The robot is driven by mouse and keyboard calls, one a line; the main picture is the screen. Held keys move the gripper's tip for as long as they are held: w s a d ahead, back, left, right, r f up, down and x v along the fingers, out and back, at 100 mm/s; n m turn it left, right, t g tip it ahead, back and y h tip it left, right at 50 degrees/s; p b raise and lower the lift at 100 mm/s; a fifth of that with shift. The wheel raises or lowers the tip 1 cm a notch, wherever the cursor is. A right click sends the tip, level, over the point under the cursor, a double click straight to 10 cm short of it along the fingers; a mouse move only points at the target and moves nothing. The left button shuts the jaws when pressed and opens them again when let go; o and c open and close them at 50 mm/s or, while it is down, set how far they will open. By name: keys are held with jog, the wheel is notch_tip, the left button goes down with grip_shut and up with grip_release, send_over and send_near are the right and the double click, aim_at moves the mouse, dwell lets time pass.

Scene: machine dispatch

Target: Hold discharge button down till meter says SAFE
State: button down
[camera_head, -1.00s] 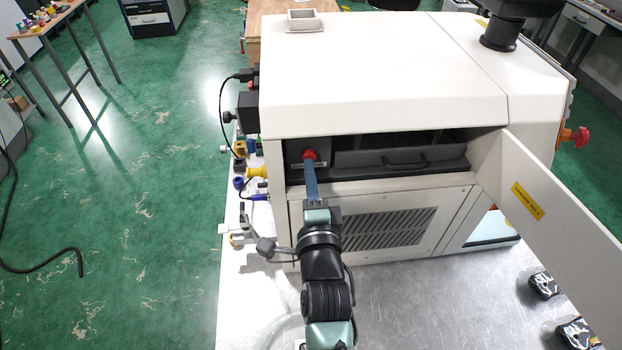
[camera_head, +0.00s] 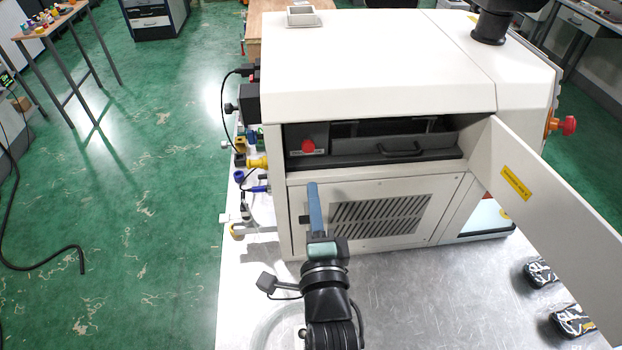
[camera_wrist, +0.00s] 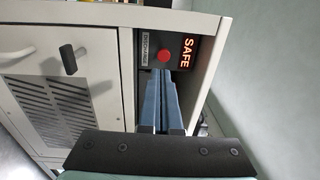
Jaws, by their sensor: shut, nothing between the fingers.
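The red discharge button (camera_head: 308,146) sits on a dark panel inside the open bay at the machine's front left. In the wrist view the button (camera_wrist: 164,55) stands beside a label reading DISCHARGE. The meter (camera_wrist: 187,51) shows SAFE in lit red letters. My gripper (camera_head: 313,185) is shut and empty, its blue fingers in front of the machine and lower than the button in the head view. In the wrist view the fingertips (camera_wrist: 161,72) point toward the button, with the button fully visible beyond them; they appear apart from it.
The white machine (camera_head: 380,60) stands on a metal table (camera_head: 420,290). Its open door (camera_head: 545,200) juts out on the right. A dark drawer with a handle (camera_head: 400,150) lies right of the button. Two dark patterned objects (camera_head: 541,273) rest at the table's right.

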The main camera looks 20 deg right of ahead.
jog(key=b+v, duration=0.1)
jog(key=v, duration=0.3)
jog(key=shift+s+a+f, duration=0.1)
jog(key=shift+s+f, duration=0.05)
jog(key=shift+s, duration=0.1)
dwell(0.3)
